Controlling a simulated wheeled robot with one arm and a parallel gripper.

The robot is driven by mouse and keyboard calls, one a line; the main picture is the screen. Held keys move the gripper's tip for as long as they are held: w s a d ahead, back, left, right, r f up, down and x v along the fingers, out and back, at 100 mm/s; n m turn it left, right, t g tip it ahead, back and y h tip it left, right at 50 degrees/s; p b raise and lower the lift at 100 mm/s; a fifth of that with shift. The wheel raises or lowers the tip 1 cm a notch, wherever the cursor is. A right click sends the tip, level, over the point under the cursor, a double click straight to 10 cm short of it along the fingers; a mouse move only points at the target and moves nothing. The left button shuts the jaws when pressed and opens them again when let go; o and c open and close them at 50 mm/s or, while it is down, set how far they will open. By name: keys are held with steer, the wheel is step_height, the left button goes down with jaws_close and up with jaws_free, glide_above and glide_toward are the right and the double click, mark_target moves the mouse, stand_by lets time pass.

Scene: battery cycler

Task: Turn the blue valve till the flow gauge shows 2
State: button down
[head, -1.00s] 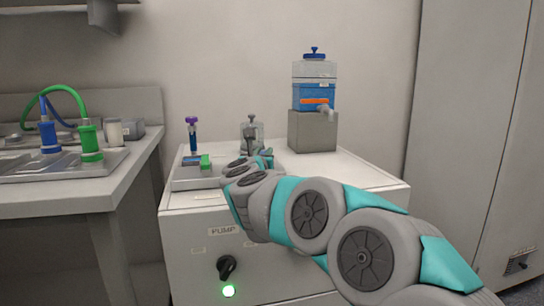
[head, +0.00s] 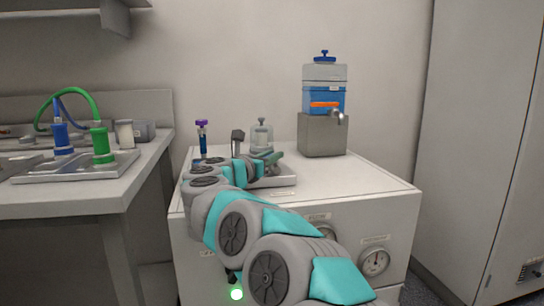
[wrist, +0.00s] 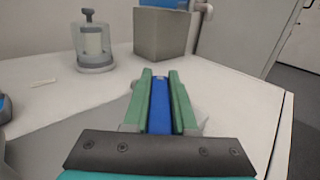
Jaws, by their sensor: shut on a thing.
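My gripper (wrist: 160,100) has green fingers, shut on a long blue bar (wrist: 159,105) above the tray; I cannot tell whether this bar is part of the blue valve. In the head view my gripper (head: 273,160) is small and partly hidden by my arm. Two round dial gauges sit on the white cabinet front: one (head: 375,262) in full view, the other (head: 322,232) partly covered by my arm. Their labels and readings are too small to read. No other blue valve is clearly visible.
A clear jar (head: 262,138) with a grey lid stands behind my gripper. A tank of blue liquid (head: 323,97) with a tap sits on a grey block (head: 322,138). The cabinet top (head: 350,175) is clear at right.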

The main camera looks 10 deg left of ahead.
steer(key=shift+r, duration=0.1)
stand_by(0.4)
steer(key=c, duration=0.7)
jaws_free()
steer(key=shift+b+v, duration=0.55)
steer(key=shift+v, duration=3.35)
steer(key=shift+c, duration=0.3)
